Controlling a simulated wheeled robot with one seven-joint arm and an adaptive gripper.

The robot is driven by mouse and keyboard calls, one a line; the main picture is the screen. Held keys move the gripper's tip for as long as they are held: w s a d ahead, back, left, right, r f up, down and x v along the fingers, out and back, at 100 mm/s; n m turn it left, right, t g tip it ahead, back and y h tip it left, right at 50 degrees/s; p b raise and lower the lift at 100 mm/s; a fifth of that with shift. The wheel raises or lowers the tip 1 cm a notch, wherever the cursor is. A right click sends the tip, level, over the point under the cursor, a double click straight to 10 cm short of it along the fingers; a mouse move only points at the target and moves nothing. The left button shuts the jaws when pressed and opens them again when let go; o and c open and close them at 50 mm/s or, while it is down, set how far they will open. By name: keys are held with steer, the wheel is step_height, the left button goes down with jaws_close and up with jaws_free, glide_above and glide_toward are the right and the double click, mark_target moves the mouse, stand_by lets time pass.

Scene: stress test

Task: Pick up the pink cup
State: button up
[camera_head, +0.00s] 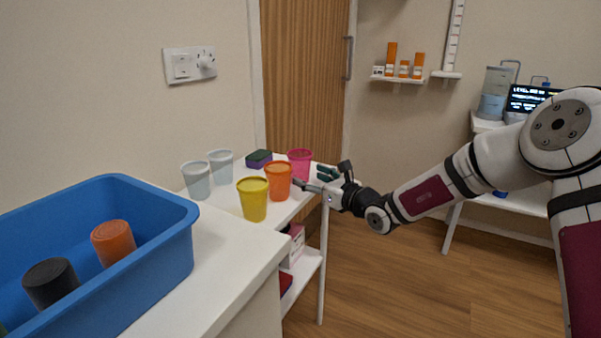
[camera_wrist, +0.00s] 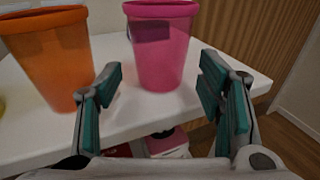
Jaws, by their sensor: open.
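The pink cup (camera_head: 300,164) stands upright on the white table, behind and right of the orange cup (camera_head: 278,181). In the wrist view the pink cup (camera_wrist: 162,48) is ahead, between the lines of my two fingers and apart from them. My gripper (camera_head: 312,180) is open and empty at the table's right edge, with teal finger pads showing in the wrist view (camera_wrist: 160,95). The orange cup (camera_wrist: 50,58) is close to the left finger in the wrist view; I cannot tell whether they touch.
A yellow cup (camera_head: 253,199) and two clear cups (camera_head: 196,180) stand left on the table (camera_head: 287,212). A sponge (camera_head: 258,158) lies at the back. Boxes (camera_head: 293,245) sit on the shelf below.

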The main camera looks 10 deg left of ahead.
mark_target(306, 174)
steer(key=shift+b+x, duration=1)
steer(key=shift+x, duration=1.7)
steer(key=shift+r, duration=0.25)
steer(key=c, duration=0.6)
